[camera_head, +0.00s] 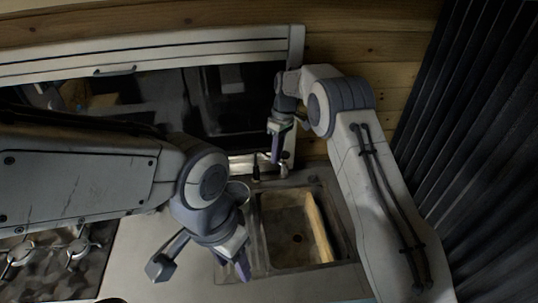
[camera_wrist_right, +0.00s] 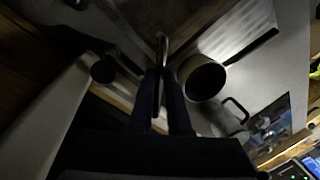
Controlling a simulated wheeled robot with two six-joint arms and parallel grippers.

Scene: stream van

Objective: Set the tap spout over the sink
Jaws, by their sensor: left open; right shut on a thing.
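The metal tap spout (camera_wrist_right: 162,48) runs between the fingers of my right gripper (camera_wrist_right: 165,110) in the right wrist view. That gripper (camera_head: 276,155) is shut on it, behind the sink in the head view. The sink (camera_head: 281,254) is a grey rectangular basin with a dark drain. In the head view the spout is small and partly hidden by my fingers, so I cannot tell whether its tip is over the basin. My left gripper (camera_head: 241,266) is open and empty, above the counter at the basin's left edge.
A light wooden strip (camera_head: 318,228) lies along the sink's right side. A hob (camera_head: 52,255) is at the left. A window and wooden wall stand behind; a dark curtain hangs right.

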